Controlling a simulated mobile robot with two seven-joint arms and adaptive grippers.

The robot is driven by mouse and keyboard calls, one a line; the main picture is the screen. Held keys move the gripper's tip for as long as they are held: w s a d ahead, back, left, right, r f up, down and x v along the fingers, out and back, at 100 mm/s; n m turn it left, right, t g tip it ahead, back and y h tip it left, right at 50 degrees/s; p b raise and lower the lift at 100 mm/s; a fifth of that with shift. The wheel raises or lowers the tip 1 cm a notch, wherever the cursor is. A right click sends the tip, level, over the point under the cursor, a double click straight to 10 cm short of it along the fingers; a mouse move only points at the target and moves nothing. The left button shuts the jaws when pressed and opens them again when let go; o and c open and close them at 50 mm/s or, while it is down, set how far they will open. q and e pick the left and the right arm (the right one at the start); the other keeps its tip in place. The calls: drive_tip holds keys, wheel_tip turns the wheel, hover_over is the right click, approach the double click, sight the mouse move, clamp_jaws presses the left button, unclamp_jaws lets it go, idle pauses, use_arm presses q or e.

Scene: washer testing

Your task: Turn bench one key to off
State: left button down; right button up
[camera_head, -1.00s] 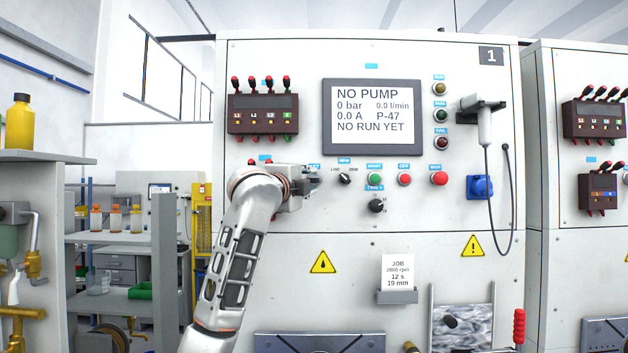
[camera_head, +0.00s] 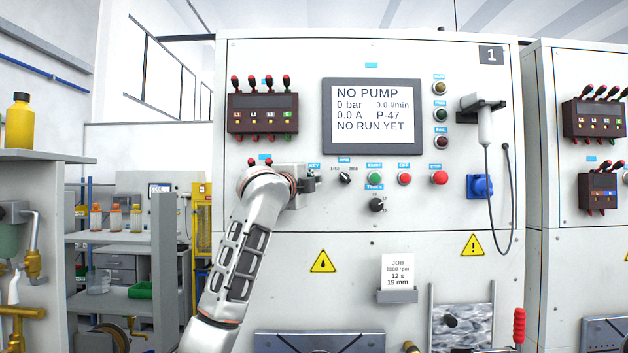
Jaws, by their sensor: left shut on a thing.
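Bench one (camera_head: 470,260) is the white cabinet with the number 1 plate (camera_head: 491,56) at its top right. Its blue KEY label (camera_head: 314,165) is on the panel, left of the rpm knob (camera_head: 344,177). My left gripper (camera_head: 313,183) is at the panel just below this label, pointing right, and is shut on the key. The key and its switch are mostly hidden by the gripper, so I cannot read the key's position. The screen (camera_head: 372,118) is lit and reads "NO PUMP" and "NO RUN YET". My right gripper is not in view.
Close to the right of my gripper are the start button (camera_head: 375,179), the off button (camera_head: 404,179), the red stop button (camera_head: 439,178) and a lower black knob (camera_head: 377,205). A terminal block with plugs (camera_head: 263,114) is above. A second bench stands at right.

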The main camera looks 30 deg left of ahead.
use_arm(q)
drive_tip(key=shift+d+f+n+t+y+b, duration=0.15)
drive_tip(key=shift+n+t+y+b, duration=0.3)
drive_tip(key=shift+n, duration=1.25)
drive_tip(key=shift+w+n+y+b, duration=0.1)
drive_tip(key=shift+n+y+b, duration=0.3)
drive_tip(key=shift+n, duration=0.3)
drive_tip(key=n+y, duration=0.1)
drive_tip(key=n, duration=0.1)
drive_tip(key=shift+n+t+b, duration=0.25)
drive_tip(key=shift+n+b, duration=0.1)
drive_tip(key=shift+n, duration=0.05)
drive_tip(key=shift+n+y, duration=0.25)
drive_tip(key=shift+n, duration=0.05)
